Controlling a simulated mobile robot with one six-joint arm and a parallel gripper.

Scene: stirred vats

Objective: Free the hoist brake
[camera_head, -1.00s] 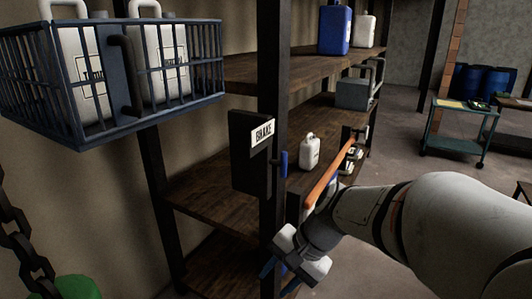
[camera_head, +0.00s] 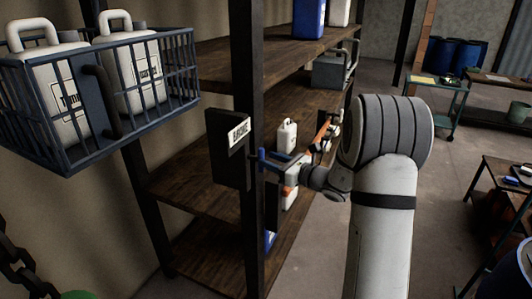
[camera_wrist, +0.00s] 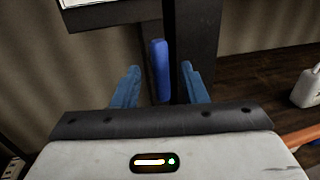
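The dark brake box (camera_head: 226,165) with a white BRAKE label (camera_head: 239,133) is fixed at the shelf's front post. Its blue handle (camera_head: 261,157) stands upright at the box's right side. In the wrist view the blue handle (camera_wrist: 160,85) appears between my two blue fingers. My gripper (camera_wrist: 160,68) is open, its fingers spread to either side of the handle, with gaps showing on both sides. In the head view my gripper (camera_head: 274,165) is at the handle's height, close beside it; contact cannot be told.
A blue wire basket (camera_head: 20,120) with two white canisters (camera_head: 58,90) hangs at upper left. A dark chain (camera_head: 15,240) hangs below it. The dark post (camera_head: 246,80) stands close to my gripper. Shelves (camera_head: 185,190) hold bottles and a grey box (camera_head: 330,72). Floor at right is partly open.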

